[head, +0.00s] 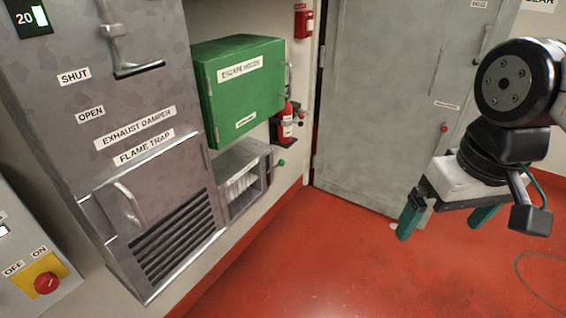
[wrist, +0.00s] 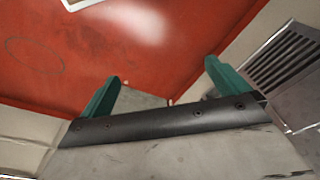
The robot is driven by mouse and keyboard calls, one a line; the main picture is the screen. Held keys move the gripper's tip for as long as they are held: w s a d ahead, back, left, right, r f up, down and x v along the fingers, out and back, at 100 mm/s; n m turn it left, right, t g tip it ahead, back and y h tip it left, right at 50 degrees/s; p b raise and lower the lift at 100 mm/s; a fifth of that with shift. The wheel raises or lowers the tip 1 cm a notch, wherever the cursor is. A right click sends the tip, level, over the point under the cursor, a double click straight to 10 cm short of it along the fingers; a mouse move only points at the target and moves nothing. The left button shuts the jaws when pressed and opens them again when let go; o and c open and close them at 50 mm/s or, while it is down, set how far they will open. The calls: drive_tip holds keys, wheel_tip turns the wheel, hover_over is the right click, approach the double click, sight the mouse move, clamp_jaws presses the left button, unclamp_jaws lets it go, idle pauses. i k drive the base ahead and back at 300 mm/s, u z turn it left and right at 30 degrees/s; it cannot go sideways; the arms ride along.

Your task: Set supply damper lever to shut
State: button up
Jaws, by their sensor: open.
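No lever labelled supply damper shows in either view. In the head view, a grey cabinet at the left has labels SHUT (head: 75,77), OPEN (head: 90,114) and EXHAUST DAMPER (head: 136,130). A metal lever or handle (head: 122,45) is on its upper part. My gripper (head: 441,226) hangs over the red floor at the right, in front of the grey door, apart from everything. Its green fingers are spread and empty. In the wrist view, my gripper (wrist: 163,90) shows both fingers apart, with nothing between them.
A green ESCAPE HOODS box (head: 238,98) juts from the wall, with a fire extinguisher (head: 287,121) beside it. Below are an open metal box (head: 243,180) and the flame trap's louvred panel (head: 180,235). A red switch (head: 46,283) is lower left. The red floor (head: 320,265) is clear.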

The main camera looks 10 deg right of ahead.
sight(281, 163)
drive_tip(key=z, duration=0.3)
drive_tip(key=i, duration=1.2)
drive_tip(key=u, duration=0.2)
